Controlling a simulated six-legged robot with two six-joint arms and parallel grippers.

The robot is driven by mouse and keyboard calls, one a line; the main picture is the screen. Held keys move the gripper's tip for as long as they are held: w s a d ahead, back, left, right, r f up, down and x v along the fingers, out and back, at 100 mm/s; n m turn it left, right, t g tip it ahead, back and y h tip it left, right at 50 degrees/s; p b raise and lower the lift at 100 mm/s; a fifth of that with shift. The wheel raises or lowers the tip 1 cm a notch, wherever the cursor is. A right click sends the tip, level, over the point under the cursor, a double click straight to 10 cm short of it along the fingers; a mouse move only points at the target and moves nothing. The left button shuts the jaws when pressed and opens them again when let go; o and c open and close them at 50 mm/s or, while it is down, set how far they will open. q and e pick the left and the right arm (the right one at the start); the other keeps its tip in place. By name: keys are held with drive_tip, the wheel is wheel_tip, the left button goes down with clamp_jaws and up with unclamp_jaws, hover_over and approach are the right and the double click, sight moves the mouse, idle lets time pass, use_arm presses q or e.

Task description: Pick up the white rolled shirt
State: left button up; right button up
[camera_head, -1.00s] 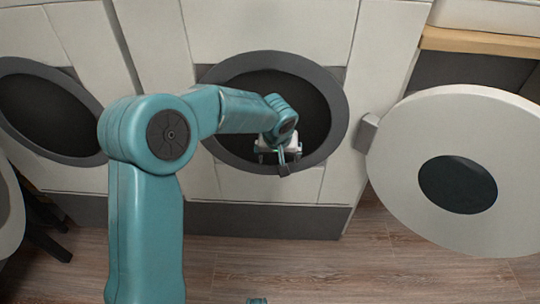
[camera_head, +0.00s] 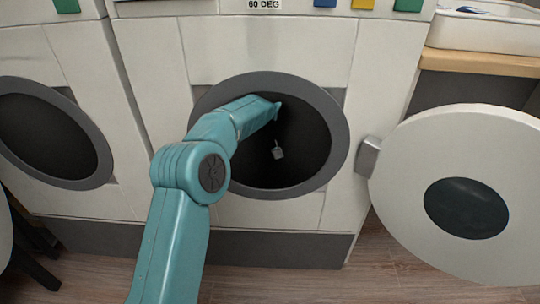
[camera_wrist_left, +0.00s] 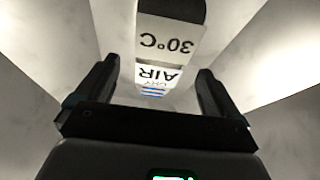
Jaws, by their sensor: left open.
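My left arm reaches from below into the open round washer drum (camera_head: 308,150) in the head view. A white printed label (camera_wrist_left: 165,55) reading 30°C and AIR DRY upside down lies ahead between the fingers. My right gripper is not in view.
The round door (camera_head: 475,180) stands open at the right on its hinge. Another round machine opening (camera_head: 45,135) is at the left. A wooden counter (camera_head: 480,62) with a white tray (camera_head: 490,32) is at the upper right. Wood floor lies below.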

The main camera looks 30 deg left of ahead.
sight(270, 148)
use_arm(q)
drive_tip(key=shift+w+a, duration=0.15)
drive_tip(key=shift+w, duration=0.1)
drive_tip(key=b+x, duration=0.2)
drive_tip(key=x, duration=0.3)
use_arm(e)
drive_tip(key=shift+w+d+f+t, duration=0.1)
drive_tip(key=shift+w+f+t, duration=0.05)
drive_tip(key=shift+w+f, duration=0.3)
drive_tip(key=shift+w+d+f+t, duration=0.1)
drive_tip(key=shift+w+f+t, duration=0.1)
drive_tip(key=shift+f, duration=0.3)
use_arm(q)
drive_tip(key=shift+c, duration=0.4)
drive_tip(key=c, duration=1.1)
drive_tip(key=shift+o, duration=0.2)
drive_tip(key=shift+r, duration=0.1)
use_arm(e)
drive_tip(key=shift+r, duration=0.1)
